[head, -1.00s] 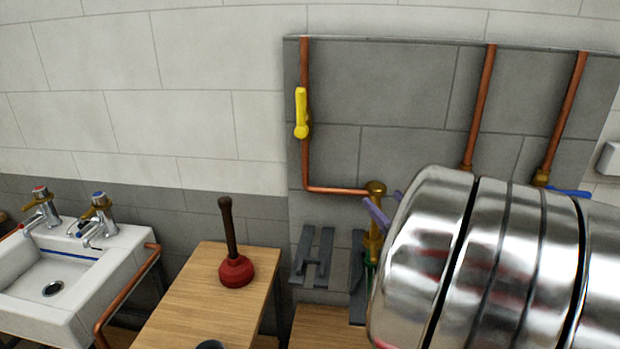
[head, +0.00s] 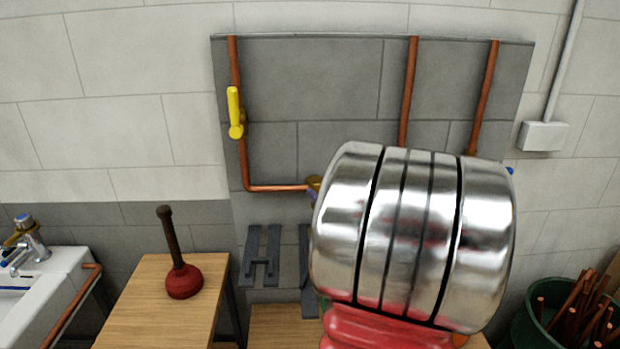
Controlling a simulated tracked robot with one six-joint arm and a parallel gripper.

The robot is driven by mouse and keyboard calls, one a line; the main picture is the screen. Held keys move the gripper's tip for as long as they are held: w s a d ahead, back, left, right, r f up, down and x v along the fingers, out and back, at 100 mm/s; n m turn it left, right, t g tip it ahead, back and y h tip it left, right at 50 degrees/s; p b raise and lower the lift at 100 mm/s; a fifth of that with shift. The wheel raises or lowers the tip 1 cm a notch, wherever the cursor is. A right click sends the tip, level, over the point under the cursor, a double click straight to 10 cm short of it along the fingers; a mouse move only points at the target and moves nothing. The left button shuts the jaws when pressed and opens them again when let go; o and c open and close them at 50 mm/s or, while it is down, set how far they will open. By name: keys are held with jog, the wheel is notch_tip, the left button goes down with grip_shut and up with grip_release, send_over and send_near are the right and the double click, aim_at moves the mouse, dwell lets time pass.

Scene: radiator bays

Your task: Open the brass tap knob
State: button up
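The brass tap knob (head: 314,182) shows only as a small brass sliver at the right end of the horizontal copper pipe (head: 277,188). The rest of it is hidden behind my large shiny metal arm link. A small purple bit shows just below the brass; I cannot tell what it belongs to. My gripper is not visible behind the arm, so its distance from the knob cannot be seen.
A yellow lever (head: 235,112) sits on the left copper pipe. A red plunger (head: 183,280) stands on a wooden table (head: 150,320), left of my arm. A white sink (head: 70,275) is at far left. A green bucket (head: 530,325) of copper pipes stands at lower right.

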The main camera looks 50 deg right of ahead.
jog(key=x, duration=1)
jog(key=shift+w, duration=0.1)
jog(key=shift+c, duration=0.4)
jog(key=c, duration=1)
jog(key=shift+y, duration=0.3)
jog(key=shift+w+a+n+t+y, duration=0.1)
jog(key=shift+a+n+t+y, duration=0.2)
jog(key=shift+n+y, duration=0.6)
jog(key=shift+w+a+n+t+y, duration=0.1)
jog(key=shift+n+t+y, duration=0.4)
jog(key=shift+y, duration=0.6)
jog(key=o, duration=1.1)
